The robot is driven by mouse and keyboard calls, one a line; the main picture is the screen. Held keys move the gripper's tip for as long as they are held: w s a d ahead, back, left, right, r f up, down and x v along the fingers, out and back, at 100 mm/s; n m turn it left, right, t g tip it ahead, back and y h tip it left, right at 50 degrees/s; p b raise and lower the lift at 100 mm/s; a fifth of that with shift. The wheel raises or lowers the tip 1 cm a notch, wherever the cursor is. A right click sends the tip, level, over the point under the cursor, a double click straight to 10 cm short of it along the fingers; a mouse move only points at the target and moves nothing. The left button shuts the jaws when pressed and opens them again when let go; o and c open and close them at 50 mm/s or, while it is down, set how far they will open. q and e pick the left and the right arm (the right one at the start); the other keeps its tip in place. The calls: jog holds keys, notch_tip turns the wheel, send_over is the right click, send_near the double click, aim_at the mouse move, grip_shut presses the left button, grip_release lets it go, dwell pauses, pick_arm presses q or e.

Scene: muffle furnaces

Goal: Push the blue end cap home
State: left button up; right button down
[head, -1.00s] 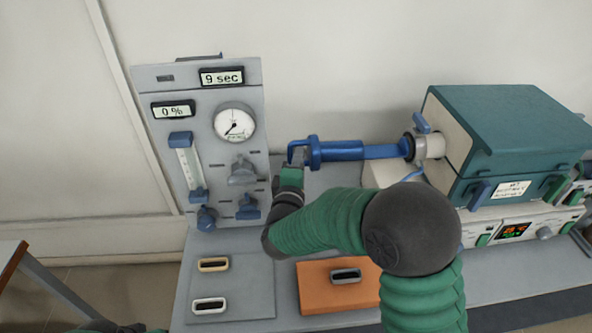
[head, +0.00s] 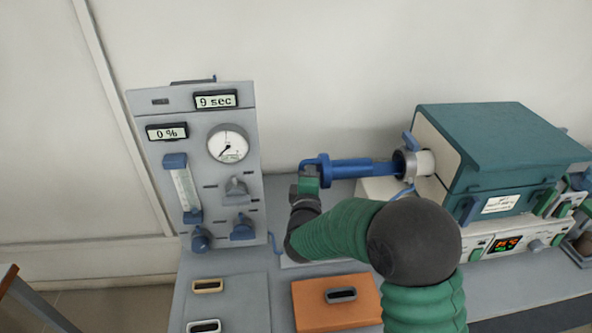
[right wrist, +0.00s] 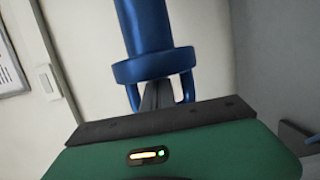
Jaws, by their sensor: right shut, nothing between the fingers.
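The blue end cap (head: 355,168) is a long blue plug with a flange and a loop handle at its left end. In the head view it lies level, in line with the furnace tube (head: 426,162); a short narrower blue length shows between its thick part and the grey collar (head: 403,164). My right gripper (head: 312,172) is at the handle end. In the right wrist view its dark shut fingers (right wrist: 158,95) reach between the handle's two legs, close behind the blue flange (right wrist: 154,66). Whether they touch it is unclear. My left gripper is out of view.
The teal furnace (head: 500,150) stands at the right. A grey gas panel (head: 205,130) with a gauge, knobs and displays stands at the left. An orange block (head: 310,305) and a grey plate (head: 240,285) lie on the bench in front.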

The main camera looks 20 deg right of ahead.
aim_at(385, 165)
jog(key=s+d, duration=0.1)
jog(key=d, duration=0.5)
jog(key=s+d+b, duration=0.1)
jog(key=s+d, duration=0.1)
jog(key=d, duration=0.4)
jog(key=s+d, duration=0.1)
jog(key=d, duration=0.5)
jog(key=shift+s+d+b, duration=0.25)
jog(key=shift+d+b, duration=0.1)
jog(key=shift+s+d, duration=0.15)
jog(key=shift+d, duration=0.2)
jog(key=shift+r, duration=0.1)
